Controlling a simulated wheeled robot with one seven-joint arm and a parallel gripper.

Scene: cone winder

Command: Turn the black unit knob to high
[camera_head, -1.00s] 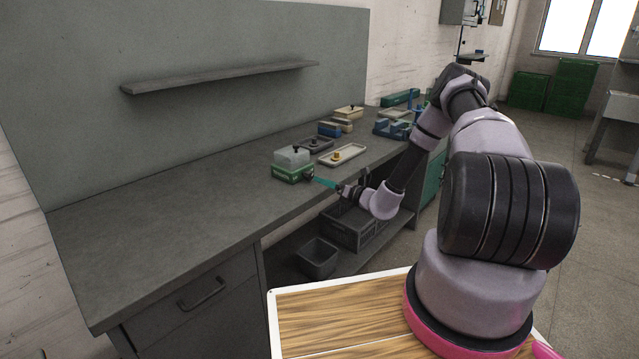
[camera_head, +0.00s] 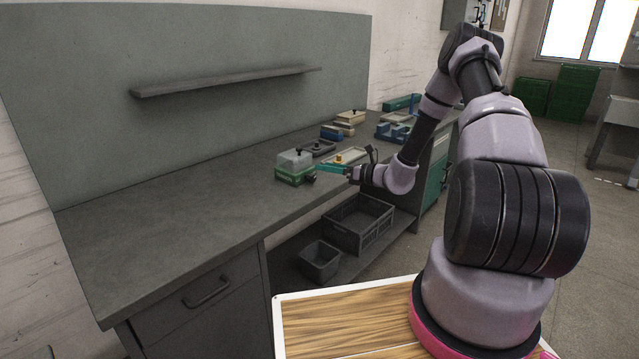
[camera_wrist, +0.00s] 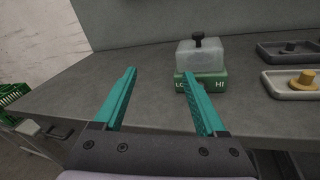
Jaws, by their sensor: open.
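The small unit (camera_head: 294,175) stands near the bench's front edge, with a green base and a pale cover topped by a black handle. In the wrist view the green base (camera_wrist: 216,82) carries the letters LO and HI on its front. A dark knob (camera_head: 311,179) juts from that front; in the wrist view my right finger hides most of the area between the letters. My gripper (camera_head: 322,168) has teal fingers, open and empty. In the wrist view my gripper (camera_wrist: 158,72) points at the bench, mostly left of the unit, the right finger in front of LO.
A light tray with a yellow knobbed piece (camera_head: 340,158) and a dark tray (camera_head: 320,147) lie right of and behind the unit. Blue and beige boxes (camera_head: 345,125) stand further back. The bench left of the unit (camera_head: 180,195) is clear. Grey bins (camera_head: 358,223) sit below.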

